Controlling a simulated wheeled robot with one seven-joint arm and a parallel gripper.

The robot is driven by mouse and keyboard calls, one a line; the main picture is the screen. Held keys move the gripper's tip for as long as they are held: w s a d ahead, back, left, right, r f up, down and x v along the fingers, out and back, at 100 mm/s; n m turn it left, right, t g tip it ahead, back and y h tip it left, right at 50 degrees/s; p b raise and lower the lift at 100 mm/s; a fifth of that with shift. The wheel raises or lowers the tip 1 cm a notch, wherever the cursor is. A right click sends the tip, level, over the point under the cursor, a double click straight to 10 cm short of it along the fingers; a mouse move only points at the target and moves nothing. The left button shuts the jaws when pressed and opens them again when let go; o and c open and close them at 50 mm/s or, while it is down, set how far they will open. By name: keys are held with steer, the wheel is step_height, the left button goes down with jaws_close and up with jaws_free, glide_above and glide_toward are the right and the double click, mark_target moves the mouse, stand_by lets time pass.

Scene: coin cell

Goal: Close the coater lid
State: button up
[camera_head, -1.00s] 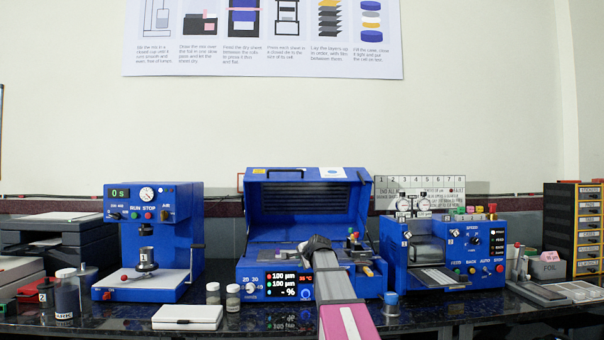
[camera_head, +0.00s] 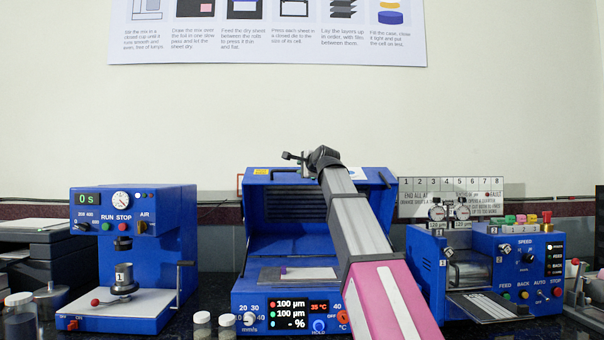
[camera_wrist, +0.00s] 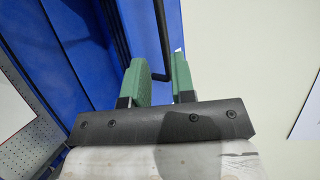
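The coater (camera_head: 252,290) is the blue machine in the middle of the head view. Its lid (camera_head: 258,205) stands raised at the back, above the bed (camera_head: 290,274). My gripper (camera_head: 306,164) is at the lid's top edge, partly hidden by my own arm. In the wrist view, its two green fingers (camera_wrist: 160,80) are apart, beside the blue lid (camera_wrist: 60,60). A black bar that looks like the lid handle (camera_wrist: 162,35) runs down between the fingers, with a gap visible. I cannot tell whether either finger touches it.
A blue press (camera_head: 150,240) stands to the left and a blue roll machine (camera_head: 490,270) to the right. Small jars (camera_head: 227,325) stand in front of the coater's left side. The wall above the coater is clear below the poster (camera_head: 265,30).

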mark_target(292, 171)
steer(key=x, duration=1.1)
steer(key=shift+r, duration=0.2)
jaws_close()
